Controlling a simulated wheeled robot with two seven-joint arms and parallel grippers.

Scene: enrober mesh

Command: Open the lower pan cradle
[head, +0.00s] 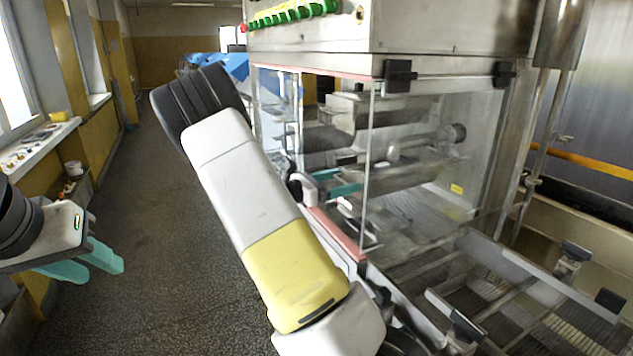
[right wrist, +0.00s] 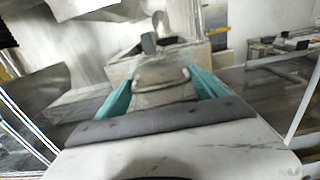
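My left gripper (head: 100,270) hangs at the far left of the head view, its teal fingers apart and empty, well away from the machine. My right arm crosses the middle, and its gripper (head: 342,188) reaches into the glass-sided cabinet; the arm and panes partly hide it. In the right wrist view my right gripper (right wrist: 163,76) has its teal fingers wide apart. A box-like metal part (right wrist: 155,97) lies between and beyond them; I cannot tell whether they touch it. This may be the lower pan cradle, but the views do not make that certain.
The cabinet's clear pane (head: 415,160) and its red-edged side stand close to my right arm. A wire-mesh conveyor (head: 500,300) with metal rails runs at lower right. The floor (head: 150,240) between the window wall and the machine is clear.

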